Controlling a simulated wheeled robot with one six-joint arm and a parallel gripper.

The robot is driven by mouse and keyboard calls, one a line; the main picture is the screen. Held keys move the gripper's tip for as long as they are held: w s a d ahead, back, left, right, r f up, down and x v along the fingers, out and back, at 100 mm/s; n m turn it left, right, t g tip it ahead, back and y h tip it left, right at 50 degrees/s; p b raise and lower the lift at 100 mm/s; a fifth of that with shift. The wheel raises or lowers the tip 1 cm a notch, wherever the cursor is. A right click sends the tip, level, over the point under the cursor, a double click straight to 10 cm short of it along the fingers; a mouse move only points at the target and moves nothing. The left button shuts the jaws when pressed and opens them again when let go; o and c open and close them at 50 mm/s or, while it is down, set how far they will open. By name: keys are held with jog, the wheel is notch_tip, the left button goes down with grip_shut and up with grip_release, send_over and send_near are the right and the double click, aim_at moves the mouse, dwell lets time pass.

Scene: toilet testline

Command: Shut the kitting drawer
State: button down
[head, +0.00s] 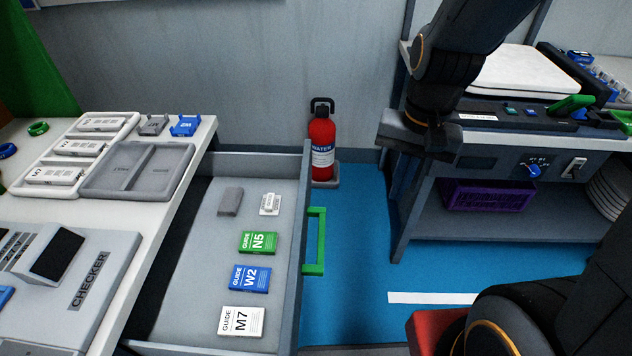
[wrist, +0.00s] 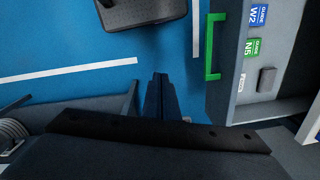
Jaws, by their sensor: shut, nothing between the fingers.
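The kitting drawer (head: 205,292) is pulled out from under the white worktop in the head view. Its green handle (head: 314,242) is on the outside of its front panel. Inside lie a green N5 guide (head: 258,243), a blue W2 guide (head: 250,279), a white M7 guide (head: 242,321) and two small pieces. In the wrist view the handle (wrist: 211,47) and drawer (wrist: 262,108) are at the right. My gripper (wrist: 160,77) is shut and empty, apart from the handle, out in front of the drawer. Its fingertips are not clear in the head view.
A red water extinguisher (head: 322,145) stands by the wall beyond the drawer front. A bench with a purple crate (head: 487,196) is at the right. The worktop holds trays (head: 137,170) and a checker (head: 75,275). Blue floor (head: 365,260) lies clear between drawer and bench.

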jog(key=w+a+f+m+y, duration=0.2)
jog(key=w+a+f+m, duration=0.3)
jog(key=w+a+m, duration=0.65)
jog(key=a+f+m, duration=0.3)
jog(key=a+f, duration=0.1)
jog(key=f, duration=0.5)
jog(key=shift+w+f, duration=0.3)
jog(key=shift+w, duration=0.15)
jog(key=shift+a+m, duration=0.1)
jog(key=shift+m, duration=0.25)
